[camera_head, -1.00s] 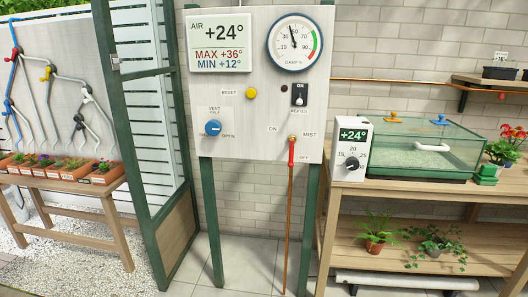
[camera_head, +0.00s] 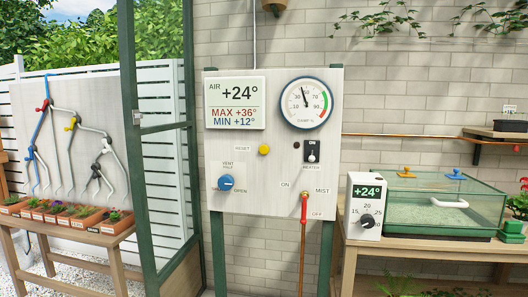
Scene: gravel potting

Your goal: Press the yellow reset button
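The yellow reset button (camera_head: 264,150) is a small round knob on the upright pale control panel (camera_head: 272,205), just right of the printed word RESET. Above it on the panel are the air display (camera_head: 236,103), reading +24° with MAX +36° and MIN +12°, and the round damp dial (camera_head: 307,103). Below left is the blue vent knob (camera_head: 226,183). To the right is the black heater switch (camera_head: 311,152). Below right is the red-handled mist lever (camera_head: 304,206), hanging downward. My gripper is not in view, and nothing covers the button.
A green-framed open door (camera_head: 157,140) stands left of the panel. A bench with potted flowers (camera_head: 68,217) is at far left. A glass case (camera_head: 440,200) and a white thermostat box (camera_head: 366,206) stand on a wooden table at right. The space before the panel looks clear.

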